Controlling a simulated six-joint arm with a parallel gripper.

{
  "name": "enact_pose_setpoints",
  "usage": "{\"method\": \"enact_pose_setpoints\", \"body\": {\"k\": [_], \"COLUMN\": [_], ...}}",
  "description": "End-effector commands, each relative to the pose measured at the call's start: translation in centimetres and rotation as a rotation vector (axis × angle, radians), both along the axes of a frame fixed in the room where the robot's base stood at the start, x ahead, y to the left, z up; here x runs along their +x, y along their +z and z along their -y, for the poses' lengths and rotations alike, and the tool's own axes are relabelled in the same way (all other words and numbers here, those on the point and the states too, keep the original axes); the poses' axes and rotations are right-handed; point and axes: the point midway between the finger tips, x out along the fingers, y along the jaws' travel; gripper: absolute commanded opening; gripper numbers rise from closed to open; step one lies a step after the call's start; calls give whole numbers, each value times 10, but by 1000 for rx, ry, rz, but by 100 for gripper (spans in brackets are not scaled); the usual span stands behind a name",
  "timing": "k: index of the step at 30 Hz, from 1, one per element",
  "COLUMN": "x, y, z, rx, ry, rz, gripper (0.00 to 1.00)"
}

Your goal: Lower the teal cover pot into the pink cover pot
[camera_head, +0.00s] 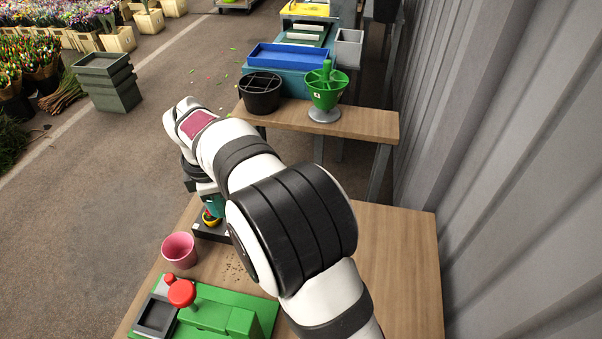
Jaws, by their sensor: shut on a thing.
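The pink cover pot (179,251) stands upright on the near table, at its left edge, with its open mouth up. My gripper (207,194) is beyond it and to the right, pointing down and partly hidden by my arm. It is shut on the teal cover pot (215,205), of which only a small part shows beside my arm. The teal pot is apart from the pink pot, above a dark tray. How the fingers grip it is hidden.
The dark tray (202,233) holds a small red and yellow thing (210,218). A green machine with a red knob (182,293) stands at the near left. The table's right side (400,260) is clear. A second table (365,122) bears a black pot (260,93) and a green holder (326,92).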

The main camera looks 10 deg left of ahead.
Motion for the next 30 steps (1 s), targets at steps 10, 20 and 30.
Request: {"method": "enact_pose_setpoints", "body": {"k": [10,20,30], "x": [-57,-58,-58], "y": [-39,-41,-73], "z": [-90,-92,-91], "rx": [-1,1,-1], "ry": [533,545,543], "rz": [3,1,0], "gripper": [0,0,0]}}
